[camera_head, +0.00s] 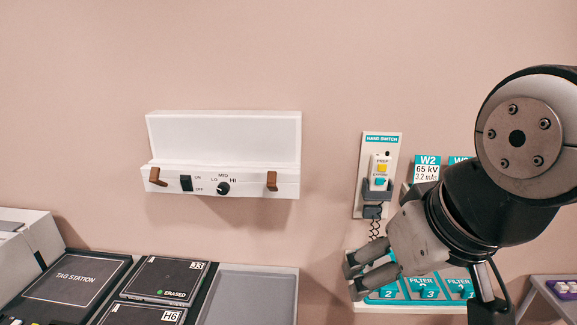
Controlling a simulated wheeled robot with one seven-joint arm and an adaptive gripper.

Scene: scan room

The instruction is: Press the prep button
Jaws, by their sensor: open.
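The hand switch (380,160) is a small white unit in a dark holder on a wall plate headed "HAND SWITCH", right of centre. Its yellow prep button (382,168) is near the top, under the word "PREP". A cyan button (379,182) sits just below it. A coiled dark cord hangs from the holder. My gripper (354,278) is open and empty, below the hand switch and a little to its left. Its fingers point left, in front of the filter tray, and touch neither button. My arm comes in from the right.
A white light box (224,135) with a switch, knob and two brown clips is on the wall at left. Teal filter blocks (425,288) lie below the hand switch, partly hidden by my gripper. Dark cassettes (168,280) and a grey tray (248,297) are at lower left.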

